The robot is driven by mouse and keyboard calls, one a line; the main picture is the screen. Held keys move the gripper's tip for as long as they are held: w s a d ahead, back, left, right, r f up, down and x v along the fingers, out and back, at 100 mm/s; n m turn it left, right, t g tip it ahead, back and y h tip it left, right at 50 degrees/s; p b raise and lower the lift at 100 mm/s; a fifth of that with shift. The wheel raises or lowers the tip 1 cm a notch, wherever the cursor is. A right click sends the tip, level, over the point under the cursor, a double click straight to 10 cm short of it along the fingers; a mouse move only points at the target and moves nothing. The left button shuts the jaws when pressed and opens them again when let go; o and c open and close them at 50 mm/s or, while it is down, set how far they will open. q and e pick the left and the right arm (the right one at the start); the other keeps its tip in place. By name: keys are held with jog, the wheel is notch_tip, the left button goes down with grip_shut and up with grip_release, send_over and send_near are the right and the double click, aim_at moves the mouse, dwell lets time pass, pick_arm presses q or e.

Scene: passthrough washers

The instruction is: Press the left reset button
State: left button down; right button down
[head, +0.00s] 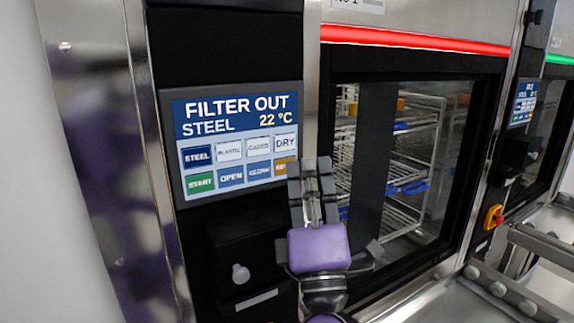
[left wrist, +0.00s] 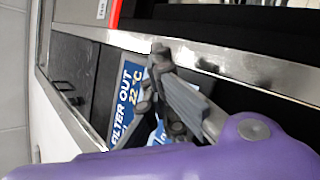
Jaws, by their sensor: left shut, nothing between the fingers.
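The left washer's control screen (head: 237,140) reads "FILTER OUT", "STEEL" and "22 °C" in the head view. Below the text are two rows of touch buttons. The orange button (head: 282,168) at the lower right is probably the reset button; its label is mostly hidden by my left gripper (head: 311,164). My left gripper is shut and empty, its tips at the lower right edge of the screen. I cannot tell whether they touch it. In the left wrist view the fingers (left wrist: 153,80) cover part of the screen (left wrist: 126,102). My right gripper is not in view.
Right of the screen is the washer's glass door (head: 400,160), with racks inside and a red light bar (head: 415,39) above. A second washer screen (head: 523,101) and steel rollers (head: 500,289) are at the right.

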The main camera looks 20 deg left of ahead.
pick_arm(q)
jog(key=shift+a+f, duration=0.2)
jog(key=shift+a, duration=0.05)
dwell(0.5)
jog(key=shift+s+d+f, duration=0.15)
jog(key=shift+s+f, duration=0.1)
jog(key=shift+s+d+r, duration=0.1)
jog(key=shift+s+d, duration=0.65)
jog(key=shift+d, duration=0.3)
jog(key=shift+s+d+r, duration=0.1)
jog(key=shift+s+d, duration=0.65)
jog(key=shift+d, duration=0.3)
